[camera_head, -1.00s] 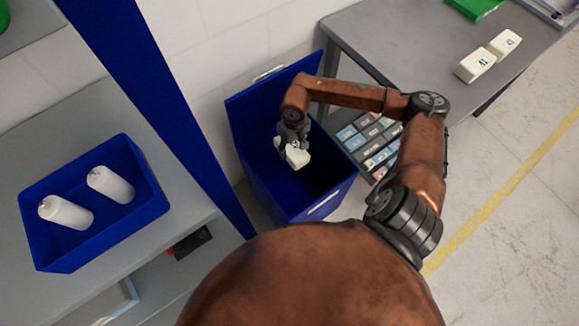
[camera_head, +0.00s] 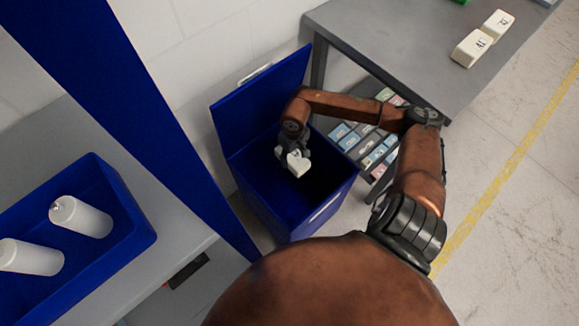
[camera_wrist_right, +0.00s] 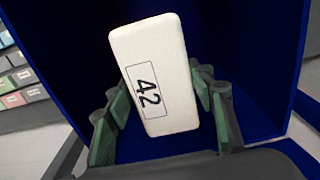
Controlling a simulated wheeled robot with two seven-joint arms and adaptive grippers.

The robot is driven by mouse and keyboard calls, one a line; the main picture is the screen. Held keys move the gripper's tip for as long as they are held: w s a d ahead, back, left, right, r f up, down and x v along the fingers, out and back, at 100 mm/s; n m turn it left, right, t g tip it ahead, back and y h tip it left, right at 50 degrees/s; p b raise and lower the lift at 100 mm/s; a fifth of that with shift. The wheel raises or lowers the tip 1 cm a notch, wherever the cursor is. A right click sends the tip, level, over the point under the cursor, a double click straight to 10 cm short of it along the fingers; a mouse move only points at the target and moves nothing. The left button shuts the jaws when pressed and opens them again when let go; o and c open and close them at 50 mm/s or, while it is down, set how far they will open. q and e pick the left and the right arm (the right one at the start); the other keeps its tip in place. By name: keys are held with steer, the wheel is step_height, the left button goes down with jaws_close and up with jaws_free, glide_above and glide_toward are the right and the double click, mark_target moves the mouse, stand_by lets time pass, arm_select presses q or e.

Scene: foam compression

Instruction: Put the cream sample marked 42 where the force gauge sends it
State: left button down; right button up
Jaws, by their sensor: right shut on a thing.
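The cream sample marked 42 (camera_wrist_right: 157,75) is a pale block with a black-framed label. In the right wrist view it sits between the green-padded fingers of my right gripper (camera_wrist_right: 160,112), which is shut on it. In the head view the sample (camera_head: 297,164) and my right gripper (camera_head: 292,155) are over the mouth of an open blue bin (camera_head: 240,165) with its lid raised. Whether the sample touches the bin inside cannot be seen. The force gauge is not recognisable in these frames. My left gripper is not in view.
Two other cream blocks with labels lie on the grey table (camera_head: 400,50), the nearer one (camera_head: 471,48) close to its edge. Rows of small boxes (camera_head: 375,150) sit under the table.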

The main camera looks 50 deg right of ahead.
steer(key=shift+f, duration=0.2)
steer(key=o, duration=1)
step_height(320, 180, up, 12)
steer(key=shift+s, duration=0.1)
stand_by(0.5)
